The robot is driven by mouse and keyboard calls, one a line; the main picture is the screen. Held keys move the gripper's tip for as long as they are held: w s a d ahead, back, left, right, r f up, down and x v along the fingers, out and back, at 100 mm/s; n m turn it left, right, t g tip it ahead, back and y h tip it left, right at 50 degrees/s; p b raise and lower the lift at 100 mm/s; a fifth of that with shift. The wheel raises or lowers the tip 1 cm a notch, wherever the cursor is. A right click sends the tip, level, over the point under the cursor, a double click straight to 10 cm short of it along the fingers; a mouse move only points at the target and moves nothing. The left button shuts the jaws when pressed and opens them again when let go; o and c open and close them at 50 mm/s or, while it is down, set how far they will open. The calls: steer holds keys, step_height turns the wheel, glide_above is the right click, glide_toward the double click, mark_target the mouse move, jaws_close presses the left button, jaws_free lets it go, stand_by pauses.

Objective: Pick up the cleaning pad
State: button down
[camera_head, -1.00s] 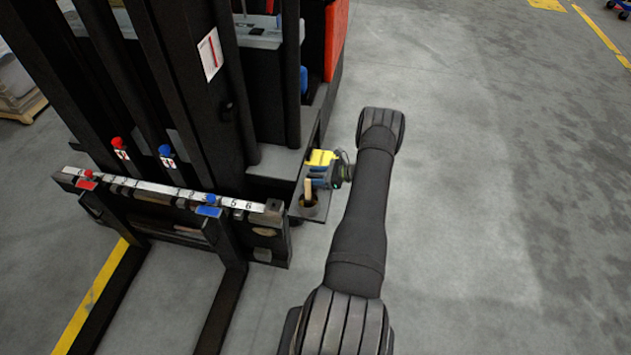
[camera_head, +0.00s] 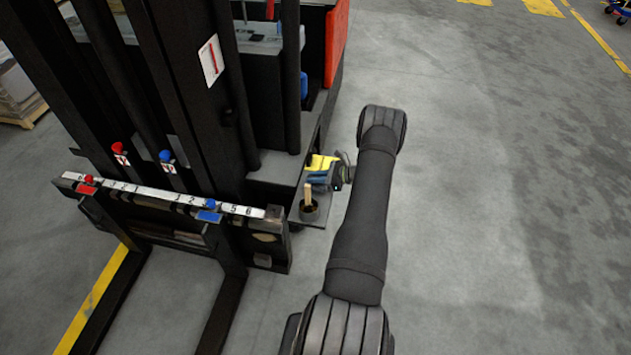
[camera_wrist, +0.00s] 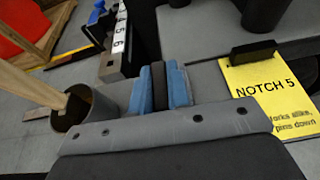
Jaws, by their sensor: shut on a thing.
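My gripper (camera_wrist: 163,88) shows at the middle of the wrist view with two blue fingers. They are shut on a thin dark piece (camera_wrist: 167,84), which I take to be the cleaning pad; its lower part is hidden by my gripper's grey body. In the head view my gripper (camera_head: 320,178) is small and blue, over the small grey shelf at the truck's side. It is beside the yellow card there, and the pad cannot be made out.
A dark cup (camera_head: 309,212) with a wooden handle (camera_head: 308,195) stands close to my gripper. A yellow "NOTCH 5" card (camera_wrist: 268,90) is on the other side. The numbered rail (camera_head: 160,190) with red and blue markers runs left. Open floor (camera_head: 480,200) lies right.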

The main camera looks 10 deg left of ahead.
steer(key=r, duration=0.1)
steer(key=d+r, duration=0.1)
steer(key=shift+s+d+r, duration=0.1)
steer(key=shift+d+r, duration=0.05)
steer(key=shift+r, duration=0.25)
steer(key=s+d+r, duration=0.3)
steer(key=d+r, duration=0.3)
steer(key=d, duration=0.4)
steer(key=shift+r, duration=0.1)
